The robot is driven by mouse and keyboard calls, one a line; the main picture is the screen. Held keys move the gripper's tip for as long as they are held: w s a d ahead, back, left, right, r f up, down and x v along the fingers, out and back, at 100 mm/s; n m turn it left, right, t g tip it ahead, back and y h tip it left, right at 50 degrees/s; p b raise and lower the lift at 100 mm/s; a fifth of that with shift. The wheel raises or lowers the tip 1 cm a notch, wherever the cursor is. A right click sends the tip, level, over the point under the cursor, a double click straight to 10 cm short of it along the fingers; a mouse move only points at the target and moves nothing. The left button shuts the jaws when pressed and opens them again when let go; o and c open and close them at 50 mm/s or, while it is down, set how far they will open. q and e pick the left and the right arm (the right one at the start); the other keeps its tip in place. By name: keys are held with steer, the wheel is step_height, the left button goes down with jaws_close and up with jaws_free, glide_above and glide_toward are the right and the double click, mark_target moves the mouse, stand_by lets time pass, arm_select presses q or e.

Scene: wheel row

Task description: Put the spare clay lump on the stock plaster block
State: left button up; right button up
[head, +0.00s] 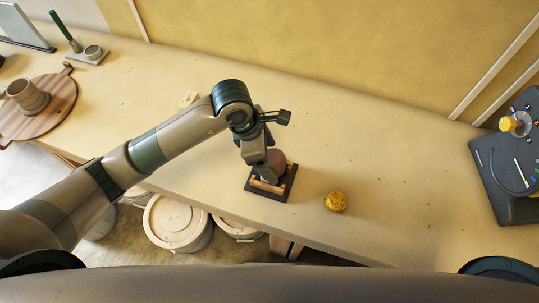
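A brown rounded lump (278,159), which looks like the clay lump, is at a small dark tray (288,187) with pale wooden bars near the front edge of the counter. My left gripper (263,172) points down at the lump and covers its left part. Its fingers are at the lump, but I cannot tell whether they are closed on it or whether the lump touches the tray. A small pale block (188,98) lies behind my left forearm, partly hidden; I cannot tell if it is the stock plaster block. My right gripper is not in view.
A yellow speckled sponge (336,202) lies right of the tray. A round wooden board (62,100) with a clay cup (27,96) is at left. A dark device (510,165) with a yellow knob stands at right. Lidded buckets (178,222) are below the counter (385,150).

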arm_select(q)
steer(key=shift+r, duration=0.15)
steer(key=shift+r, duration=0.1)
steer(key=shift+a+r, duration=0.15)
steer(key=shift+r, duration=0.15)
steer(key=b+v, duration=0.4)
steer(key=v, duration=0.7)
steer(key=shift+r, duration=0.1)
steer(key=shift+s, duration=0.15)
